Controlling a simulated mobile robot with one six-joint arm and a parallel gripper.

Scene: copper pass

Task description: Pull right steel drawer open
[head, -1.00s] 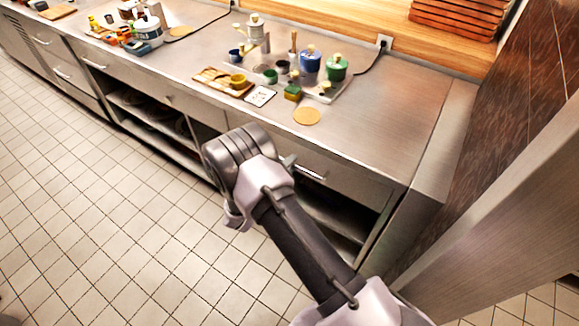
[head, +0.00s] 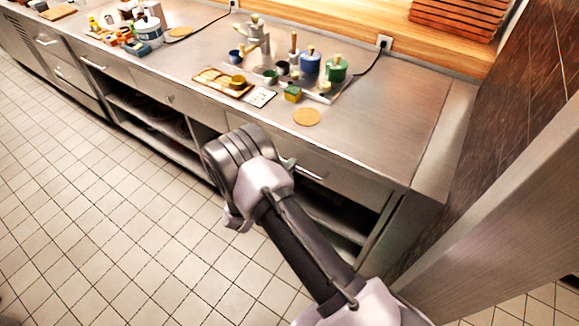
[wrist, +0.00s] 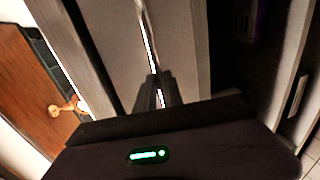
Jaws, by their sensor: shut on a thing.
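The right steel drawer (head: 345,184) is under the right end of the steel counter, and its front looks about flush with the cabinet. Its bar handle (head: 309,172) shows partly to the right of my wrist in the head view. In the wrist view the bright handle (wrist: 149,42) runs down between the fingers of my gripper (wrist: 154,88), which is shut on it.
The steel counter (head: 400,130) holds a tray with jars and cups, a cutting board and a round tan coaster (head: 306,117). Open shelves lie below the drawer. A steel panel (head: 500,200) stands at the right. The tiled floor (head: 110,230) at the left is clear.

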